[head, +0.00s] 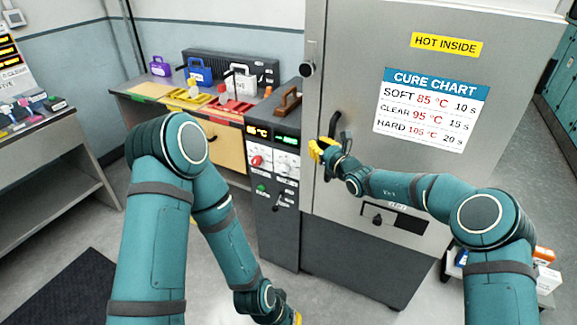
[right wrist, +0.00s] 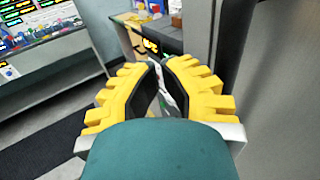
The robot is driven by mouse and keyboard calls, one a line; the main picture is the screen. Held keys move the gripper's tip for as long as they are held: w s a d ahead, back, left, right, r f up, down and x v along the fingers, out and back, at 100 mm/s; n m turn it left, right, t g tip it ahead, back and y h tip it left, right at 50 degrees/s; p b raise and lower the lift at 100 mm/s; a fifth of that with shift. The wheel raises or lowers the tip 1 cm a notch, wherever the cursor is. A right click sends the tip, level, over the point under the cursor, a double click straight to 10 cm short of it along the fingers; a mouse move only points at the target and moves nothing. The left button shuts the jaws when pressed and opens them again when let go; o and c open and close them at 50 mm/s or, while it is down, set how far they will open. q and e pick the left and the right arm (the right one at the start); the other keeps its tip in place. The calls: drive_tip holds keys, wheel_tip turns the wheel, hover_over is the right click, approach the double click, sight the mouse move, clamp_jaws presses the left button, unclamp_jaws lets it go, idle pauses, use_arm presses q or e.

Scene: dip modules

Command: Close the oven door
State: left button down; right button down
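The oven is a tall grey metal cabinet, and its door (head: 350,50) carries a yellow "HOT INSIDE" label and a cure chart. A dark bar handle (head: 335,124) stands upright near the door's left edge. I cannot tell whether the door is fully shut or slightly ajar. My right gripper (head: 318,150) is by the lower end of the handle, in front of the door's left edge. In the right wrist view its yellow fingers (right wrist: 160,66) come together at the tips, with nothing held between them. My left gripper (head: 297,318) barely shows at the bottom edge.
A control panel (head: 272,160) with displays and knobs adjoins the oven on the left. A bench (head: 135,96) with coloured trays and boxes is behind it. A grey table (head: 50,150) stands far left. A low cart (head: 545,285) is at the lower right.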

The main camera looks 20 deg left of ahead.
drive_tip(key=s+a, duration=0.4)
drive_tip(key=s, duration=0.5)
drive_tip(key=s+d+f+n+g, duration=0.2)
drive_tip(key=s+f+n+g, duration=0.5)
drive_tip(key=s+f, duration=0.35)
drive_tip(key=s+d+f+n+g+h, duration=0.1)
drive_tip(key=s+d+f+n+h, duration=0.2)
drive_tip(key=s+d+f+n, duration=0.2)
drive_tip(key=s+d+f+n+g+h, duration=0.1)
drive_tip(key=s+d+f+n+h, duration=0.2)
drive_tip(key=s+d, duration=0.7)
drive_tip(key=s+d+f+n+g+h, duration=0.1)
drive_tip(key=s+d+f+n+h, duration=0.2)
drive_tip(key=s+d+f+n, duration=0.4)
drive_tip(key=s+d+n, duration=0.1)
drive_tip(key=d+n, duration=0.1)
drive_tip(key=d, duration=0.1)
drive_tip(key=shift+n+h, duration=0.3)
